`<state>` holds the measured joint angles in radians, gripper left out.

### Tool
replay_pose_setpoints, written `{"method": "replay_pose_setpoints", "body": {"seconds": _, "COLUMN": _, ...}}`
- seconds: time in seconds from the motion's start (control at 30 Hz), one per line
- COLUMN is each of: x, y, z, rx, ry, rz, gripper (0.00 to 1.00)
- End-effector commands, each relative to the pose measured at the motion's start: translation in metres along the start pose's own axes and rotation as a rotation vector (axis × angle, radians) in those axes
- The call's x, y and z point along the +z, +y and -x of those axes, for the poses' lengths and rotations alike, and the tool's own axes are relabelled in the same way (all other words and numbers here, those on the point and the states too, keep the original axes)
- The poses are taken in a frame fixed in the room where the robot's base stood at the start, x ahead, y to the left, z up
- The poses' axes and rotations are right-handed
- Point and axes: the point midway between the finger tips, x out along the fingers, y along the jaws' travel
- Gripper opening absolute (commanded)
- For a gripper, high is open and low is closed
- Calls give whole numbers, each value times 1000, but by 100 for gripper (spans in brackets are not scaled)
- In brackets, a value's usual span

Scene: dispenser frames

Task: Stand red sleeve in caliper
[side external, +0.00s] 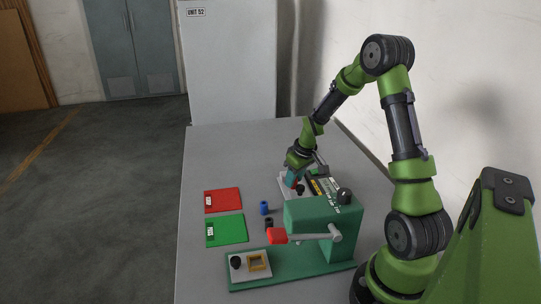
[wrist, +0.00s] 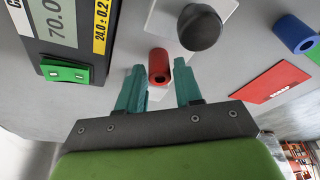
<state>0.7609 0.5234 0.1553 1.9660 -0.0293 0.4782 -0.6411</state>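The red sleeve (wrist: 158,64) is a short hollow cylinder between the two teal fingers of my gripper (wrist: 160,76) in the wrist view. Its open end faces the camera. The fingers are apart, with a clear gap on the right of the sleeve. In the side external view my gripper (side external: 293,178) is low over the pale plate beside the measuring unit and mostly hides the sleeve. The measuring unit (wrist: 62,45), which looks like the caliper, has a 70.0 display, a yellow 24.0 ± 0.2 label and a green switch. It also shows in the side external view (side external: 325,189).
A black knob (wrist: 199,28) stands just beyond the sleeve. A blue sleeve (side external: 264,208) and a black piece (side external: 269,224) stand nearby. A red mat (side external: 222,201) and a green mat (side external: 227,231) lie left.

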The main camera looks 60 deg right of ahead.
Motion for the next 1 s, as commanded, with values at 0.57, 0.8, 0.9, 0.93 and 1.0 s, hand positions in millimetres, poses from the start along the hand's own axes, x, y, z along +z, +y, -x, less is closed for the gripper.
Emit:
{"method": "replay_pose_setpoints", "body": {"seconds": 0.57, "x": 0, "y": 0, "z": 107, "rx": 2, "ry": 3, "rz": 0, "gripper": 35}}
{"method": "replay_pose_setpoints", "body": {"seconds": 0.8, "x": -3, "y": -32, "z": 138, "rx": 4, "ry": 34, "rz": -3, "gripper": 35}}
{"method": "replay_pose_setpoints", "body": {"seconds": 0.9, "x": 0, "y": -77, "z": 167, "rx": -3, "ry": 86, "rz": -19, "gripper": 35}}
{"method": "replay_pose_setpoints", "body": {"seconds": 0.93, "x": 3, "y": -93, "z": 177, "rx": -10, "ry": 105, "rz": -27, "gripper": 35}}
{"method": "replay_pose_setpoints", "body": {"seconds": 1.0, "x": 15, "y": -129, "z": 200, "rx": -38, "ry": 151, "rz": -50, "gripper": 35}}
